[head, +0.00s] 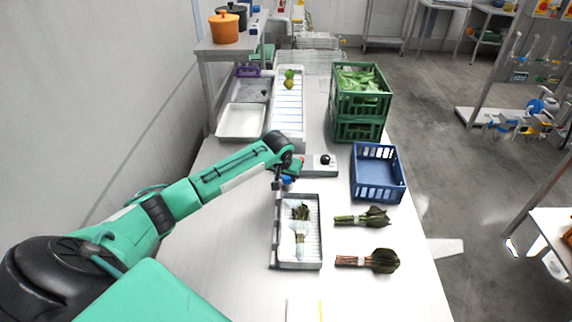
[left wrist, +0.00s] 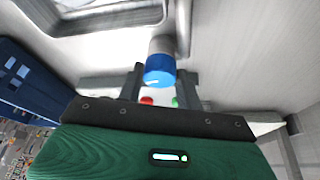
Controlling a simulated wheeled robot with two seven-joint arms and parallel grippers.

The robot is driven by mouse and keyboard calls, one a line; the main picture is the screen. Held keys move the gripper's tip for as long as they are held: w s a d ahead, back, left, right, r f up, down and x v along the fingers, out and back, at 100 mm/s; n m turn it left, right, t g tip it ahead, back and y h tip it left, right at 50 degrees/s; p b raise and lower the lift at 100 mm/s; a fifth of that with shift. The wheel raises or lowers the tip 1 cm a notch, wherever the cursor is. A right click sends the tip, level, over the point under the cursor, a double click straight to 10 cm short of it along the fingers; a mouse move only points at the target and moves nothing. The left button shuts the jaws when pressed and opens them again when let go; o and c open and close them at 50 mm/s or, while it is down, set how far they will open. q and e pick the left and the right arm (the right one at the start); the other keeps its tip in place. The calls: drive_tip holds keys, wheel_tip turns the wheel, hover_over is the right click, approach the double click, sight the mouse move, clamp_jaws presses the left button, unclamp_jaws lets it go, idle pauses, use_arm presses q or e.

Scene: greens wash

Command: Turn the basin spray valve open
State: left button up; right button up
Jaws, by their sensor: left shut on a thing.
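The spray valve has a blue knob (head: 287,183) at the far left corner of the grey basin (head: 320,232). In the left wrist view the blue knob (left wrist: 159,70) sits on a grey stem, and the basin's rim (left wrist: 110,22) shows beyond it. My left gripper (head: 283,182) reaches over from the left and is shut on the knob. Its two dark fingers (left wrist: 162,82) stand on either side of the knob. Leafy greens (head: 301,212) lie in the basin with a pale patch over them; I cannot tell whether it is water. My right gripper is out of view.
Two bunches of greens (head: 363,217) (head: 369,261) lie right of the basin. A blue crate (head: 379,190) and stacked green crates (head: 359,130) stand along the right edge. A grey box with a black knob (head: 325,159) sits just behind my gripper.

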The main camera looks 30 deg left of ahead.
use_arm(q)
drive_tip(key=n+p, duration=0.2)
drive_tip(key=n+y+p, duration=0.1)
drive_tip(key=shift+w+d+r, duration=0.1)
drive_tip(key=shift+d+r, duration=0.1)
drive_tip(key=shift+r, duration=0.05)
drive_tip(key=shift+f+n+g+y+p, duration=0.2)
drive_tip(key=shift+n+g+y+p, duration=0.3)
drive_tip(key=shift+n+p, duration=0.9)
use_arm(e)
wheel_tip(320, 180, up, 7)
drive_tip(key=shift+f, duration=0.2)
use_arm(q)
drive_tip(key=o, duration=1)
drive_tip(key=b+v, duration=0.3)
drive_tip(key=v, duration=1)
drive_tip(key=shift+d+r, duration=0.15)
drive_tip(key=shift+r, duration=0.15)
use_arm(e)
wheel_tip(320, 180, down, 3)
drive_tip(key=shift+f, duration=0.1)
